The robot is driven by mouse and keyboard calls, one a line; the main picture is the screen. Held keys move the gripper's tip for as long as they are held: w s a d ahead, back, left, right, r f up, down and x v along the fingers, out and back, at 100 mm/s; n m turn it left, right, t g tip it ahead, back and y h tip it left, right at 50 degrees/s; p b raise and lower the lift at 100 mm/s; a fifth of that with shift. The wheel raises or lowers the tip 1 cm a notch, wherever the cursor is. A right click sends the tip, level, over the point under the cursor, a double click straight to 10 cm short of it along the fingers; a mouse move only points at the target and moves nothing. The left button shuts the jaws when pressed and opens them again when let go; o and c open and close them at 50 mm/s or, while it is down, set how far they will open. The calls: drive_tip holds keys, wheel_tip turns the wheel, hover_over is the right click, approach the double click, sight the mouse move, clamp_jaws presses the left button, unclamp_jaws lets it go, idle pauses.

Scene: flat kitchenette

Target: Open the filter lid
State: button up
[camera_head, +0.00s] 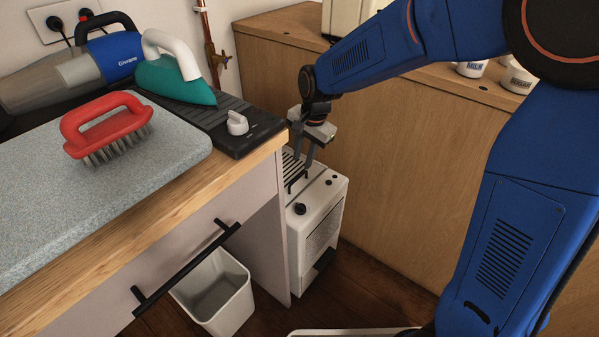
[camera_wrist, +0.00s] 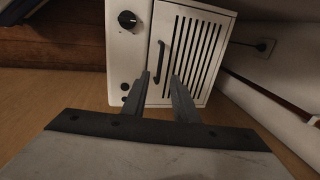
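The white appliance (camera_head: 318,215) stands on the floor between the counter and the wooden cabinet. Its filter lid (camera_wrist: 190,55) is the slatted panel on top, which looks closed and flush. A black bar handle (camera_wrist: 162,60) runs along one edge of the lid; it also shows in the head view (camera_head: 297,180). My gripper (camera_wrist: 160,75) is open and points down over the lid, with the handle between its fingers in the wrist view. In the head view my gripper (camera_head: 302,160) is just above the handle; contact cannot be told.
The counter edge (camera_head: 230,175) is close on the left and the wooden cabinet (camera_head: 400,150) close behind and right. A black drawer handle (camera_head: 187,268) juts out above a white bin (camera_head: 225,300). A red brush (camera_head: 105,130) and an iron (camera_head: 175,75) sit on the counter.

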hover_over(300, 186)
wheel_tip(300, 186, down, 7)
drive_tip(key=shift+f, duration=0.15)
clamp_jaws()
idle(1.5)
